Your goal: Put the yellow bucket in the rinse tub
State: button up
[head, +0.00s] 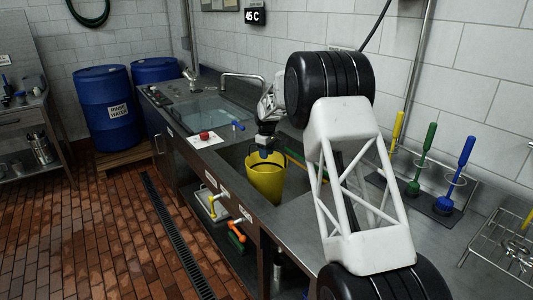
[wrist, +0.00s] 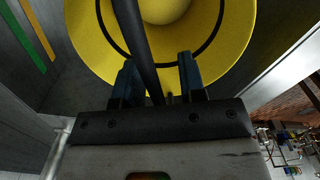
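The yellow bucket (head: 265,182) is upright at a basin in the steel counter, below my gripper (head: 266,149). I cannot tell whether it rests on the basin floor. In the wrist view the bucket (wrist: 225,45) lies just beyond my fingertips, seen from above, with a dark ring inside. Its black handle (wrist: 133,35) runs between the two blue fingers of my gripper (wrist: 158,70). The fingers stand apart, with a gap showing between the handle and the right finger. The rinse tub's label is too small to read for certain.
A water-filled tub (head: 200,115) with a faucet is left of the bucket. A red knob (head: 204,135) sits on the counter. Coloured brushes (head: 443,205) stand in a rack at the right, beside a wire rack (head: 505,250). Valve handles (head: 236,234) are below the counter.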

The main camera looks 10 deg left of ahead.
jog(key=shift+r, duration=0.1)
notch_tip(320, 180, up, 12)
jog(key=shift+r, duration=0.1)
dwell(0.7)
dwell(0.7)
